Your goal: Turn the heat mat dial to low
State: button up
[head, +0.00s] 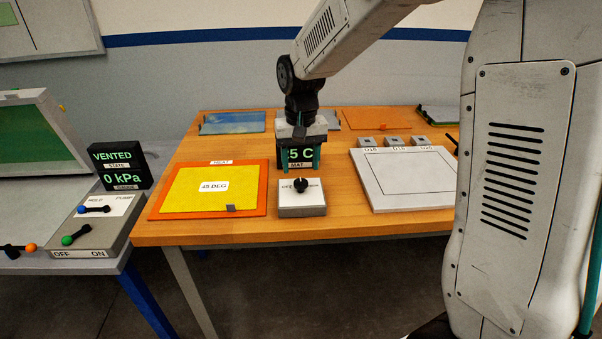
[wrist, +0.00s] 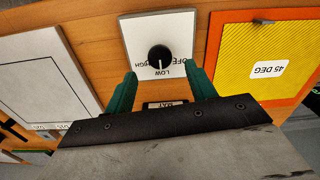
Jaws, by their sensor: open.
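The heat mat dial is a black knob (head: 300,185) on a white-topped box (head: 302,211) near the table's front edge. In the wrist view the knob (wrist: 160,56) sits among OFF, LOW and HIGH, which read upside down. A pale line on the knob appears to point to LOW. My gripper (head: 297,165) is above and behind the box, its green fingers pointing down. In the wrist view its open, empty fingers (wrist: 160,76) are spread to either side below the knob, apart from it. The yellow heat mat (head: 195,188) with an orange border lies left of the box.
A dark MAT display (head: 300,155) stands behind the box, partly hidden by my gripper. A white framed board (head: 410,188) lies at right, with several small grey blocks behind it. A switch box (head: 95,225) and a 0 kPa gauge (head: 118,166) stand on the left bench.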

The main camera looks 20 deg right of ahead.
aim_at(301, 181)
jog(key=shift+r, duration=1.55)
jog(key=s+d+r+n, duration=0.1)
jog(key=s+r, duration=0.2)
jog(key=s, duration=1.2)
jog(key=s+d+r+n+t, duration=0.1)
jog(key=s+r, duration=0.1)
jog(key=s, duration=1.3)
jog(key=shift+d+r, duration=0.35)
jog(key=shift+r, duration=0.05)
